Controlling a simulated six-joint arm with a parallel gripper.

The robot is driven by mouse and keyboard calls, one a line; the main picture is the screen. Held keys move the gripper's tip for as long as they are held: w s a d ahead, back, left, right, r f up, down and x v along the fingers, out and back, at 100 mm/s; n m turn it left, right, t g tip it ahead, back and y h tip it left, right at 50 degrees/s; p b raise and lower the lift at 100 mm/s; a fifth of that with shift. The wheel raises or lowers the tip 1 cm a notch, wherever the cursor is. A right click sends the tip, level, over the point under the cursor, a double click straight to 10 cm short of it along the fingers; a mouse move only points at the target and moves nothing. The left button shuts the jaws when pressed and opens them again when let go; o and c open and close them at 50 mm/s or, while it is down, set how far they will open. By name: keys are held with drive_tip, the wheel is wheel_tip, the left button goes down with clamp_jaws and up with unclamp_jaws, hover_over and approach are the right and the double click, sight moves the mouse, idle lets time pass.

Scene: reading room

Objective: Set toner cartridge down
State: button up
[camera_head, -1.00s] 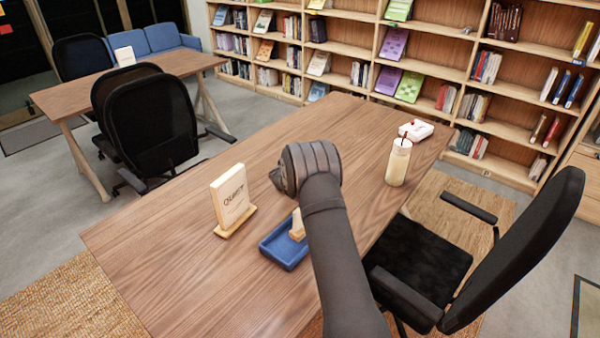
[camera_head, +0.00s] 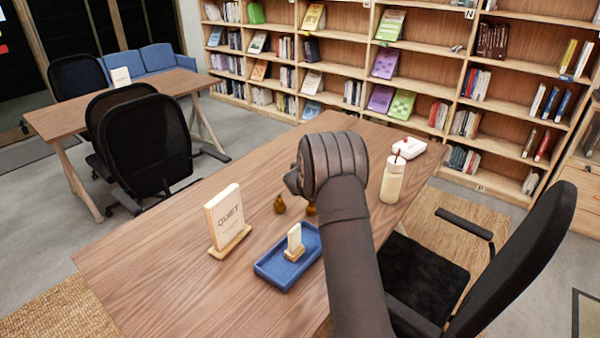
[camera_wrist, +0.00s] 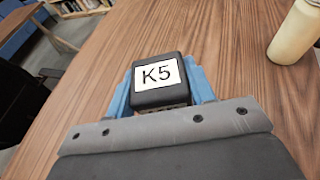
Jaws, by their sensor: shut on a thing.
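The toner cartridge (camera_wrist: 158,98) is a black block with a white label reading K5 in the wrist view. My gripper (camera_wrist: 160,82) is shut on it, with one blue finger along each side. The wooden table top (camera_wrist: 90,100) lies beyond and around it; I cannot tell whether the cartridge touches it. In the head view my dark arm hides the cartridge and the fingers above the table (camera_head: 165,270).
A blue tray (camera_head: 270,273) holding a cream block (camera_head: 294,240) and a QUIET sign (camera_head: 226,220) stand left of my arm. Small brown objects (camera_head: 280,204) are close by. The table's left front is clear.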

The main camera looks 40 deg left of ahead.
drive_tip(key=w+d+r, duration=0.1)
drive_tip(key=d+r, duration=0.3)
drive_tip(key=r, duration=1)
drive_tip(key=s+a+n+g+y, duration=0.3)
drive_tip(key=a+n+g+y, duration=0.1)
drive_tip(key=a, duration=0.3)
drive_tip(key=s+a+n+g+y, duration=0.2)
drive_tip(key=a+n+g+y, duration=0.25)
drive_tip(key=a, duration=0.35)
drive_tip(key=s+a+n+g, duration=0.3)
drive_tip(key=s+n+g, duration=0.6)
drive_tip(key=s, duration=0.1)
wheel_tip(320, 180, down, 11)
drive_tip(key=s, duration=0.1)
drive_tip(key=s+a+f, duration=0.6)
drive_tip(key=a+f, duration=0.4)
drive_tip(key=f, duration=0.1)
drive_tip(key=shift+n+g+h, duration=0.35)
drive_tip(key=shift+g+h, duration=0.1)
